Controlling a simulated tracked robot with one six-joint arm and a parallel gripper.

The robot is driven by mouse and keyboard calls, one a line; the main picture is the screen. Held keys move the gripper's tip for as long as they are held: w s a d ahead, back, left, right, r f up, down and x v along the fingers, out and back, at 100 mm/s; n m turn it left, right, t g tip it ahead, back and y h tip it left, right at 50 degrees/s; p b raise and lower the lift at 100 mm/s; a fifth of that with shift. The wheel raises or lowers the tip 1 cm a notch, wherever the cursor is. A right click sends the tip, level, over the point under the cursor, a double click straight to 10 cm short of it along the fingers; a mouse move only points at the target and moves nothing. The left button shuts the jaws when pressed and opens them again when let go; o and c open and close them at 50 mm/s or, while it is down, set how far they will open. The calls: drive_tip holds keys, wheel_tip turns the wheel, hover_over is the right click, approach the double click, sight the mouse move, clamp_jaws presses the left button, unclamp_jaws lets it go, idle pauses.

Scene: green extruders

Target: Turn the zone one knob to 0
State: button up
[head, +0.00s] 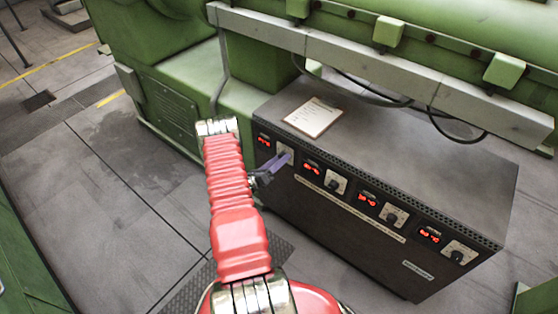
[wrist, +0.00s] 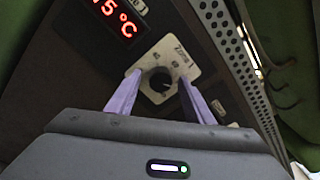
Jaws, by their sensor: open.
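The zone one knob (wrist: 159,79) is a dark round knob on a pale plate (wrist: 172,52) lettered "Zone 1" in the wrist view. My gripper (wrist: 160,85) has two purple fingers, which stand apart on either side of the knob. The gripper is open, and I cannot tell whether a finger touches the knob. In the head view my gripper (head: 288,157) reaches the leftmost plate of the control box (head: 330,220), and hides that knob. A red display (wrist: 117,17) beside the knob shows a reading ending in "5 °C".
Further knobs (head: 335,185) with red displays run rightward along the box. A clipboard (head: 314,117) lies on its top. Green machinery (head: 190,80) and a grey rail with hanging cables stand behind. Open floor (head: 90,200) lies to the left.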

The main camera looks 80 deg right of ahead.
drive_tip(key=shift+c, duration=0.5)
drive_tip(key=c, duration=0.9)
